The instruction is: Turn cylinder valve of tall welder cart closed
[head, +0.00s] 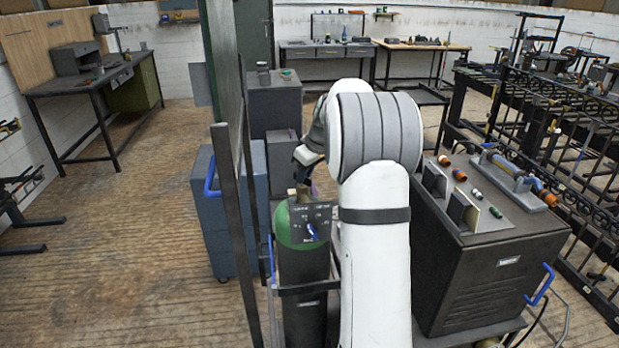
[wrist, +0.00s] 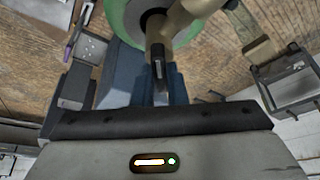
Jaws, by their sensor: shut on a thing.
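The tall welder cart's gas cylinder (head: 303,262) stands upright in the head view, dark with a green shoulder. Its brass-coloured cylinder valve (head: 302,193) is at the top. In the wrist view the valve (wrist: 178,22) shows over the green shoulder (wrist: 122,18). My gripper (head: 304,178) is directly above the cylinder, shut on the valve. My forearm and wrist hide part of it, and the exact finger contact is hard to see.
A dark cabinet (head: 490,270) with loose fittings on top stands close on the right. A blue cabinet (head: 232,205) is behind left. A tall dark post (head: 236,240) rises just left of the cylinder. Black metal racks (head: 560,150) fill the far right. The left floor (head: 120,240) is clear.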

